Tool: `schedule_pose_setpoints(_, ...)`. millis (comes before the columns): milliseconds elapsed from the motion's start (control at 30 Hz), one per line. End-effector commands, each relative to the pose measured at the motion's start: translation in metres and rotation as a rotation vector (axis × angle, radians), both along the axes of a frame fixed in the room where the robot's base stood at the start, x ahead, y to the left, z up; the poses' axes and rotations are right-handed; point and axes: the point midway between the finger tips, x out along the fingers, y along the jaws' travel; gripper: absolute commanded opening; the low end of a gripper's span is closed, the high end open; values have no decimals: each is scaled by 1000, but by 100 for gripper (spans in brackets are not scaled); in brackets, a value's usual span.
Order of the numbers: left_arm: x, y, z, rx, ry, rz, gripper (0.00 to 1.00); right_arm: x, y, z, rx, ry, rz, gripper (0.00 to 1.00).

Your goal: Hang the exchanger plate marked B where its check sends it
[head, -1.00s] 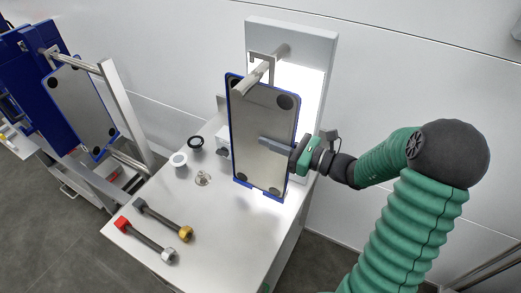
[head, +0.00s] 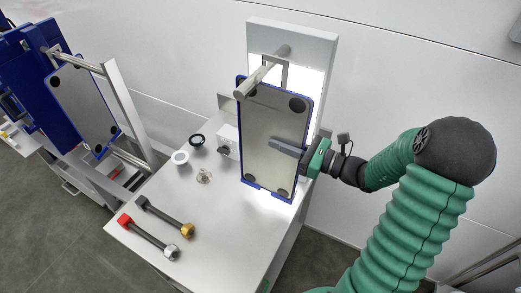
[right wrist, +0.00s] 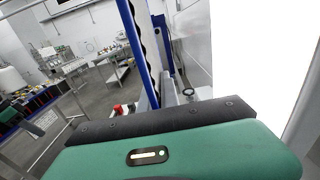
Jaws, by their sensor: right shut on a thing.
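A metal exchanger plate (head: 268,135) with a blue rim and black corner discs stands nearly upright in front of a lit white panel, over the table's back end. My right gripper (head: 288,147) is shut on its right edge, one grey finger lying across the face. A square hanger loop (head: 285,72) rises from the plate's top beside the panel's rod (head: 260,79); I cannot tell whether the loop is around the rod. No letter is readable. In the right wrist view the plate shows edge-on as a blue strip (right wrist: 139,45). My left gripper is out of view.
A second plate (head: 84,107) hangs on a blue-backed rack at left.

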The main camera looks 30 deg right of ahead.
Motion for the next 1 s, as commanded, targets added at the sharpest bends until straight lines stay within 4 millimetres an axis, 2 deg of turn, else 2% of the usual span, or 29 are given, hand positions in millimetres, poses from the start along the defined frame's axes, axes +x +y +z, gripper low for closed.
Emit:
schedule_pose_setpoints(600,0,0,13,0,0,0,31,-31,-17,2,1,-2,0,0)
schedule_pose_setpoints(1000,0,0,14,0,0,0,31,-36,-19,1,1,-2,1,0)
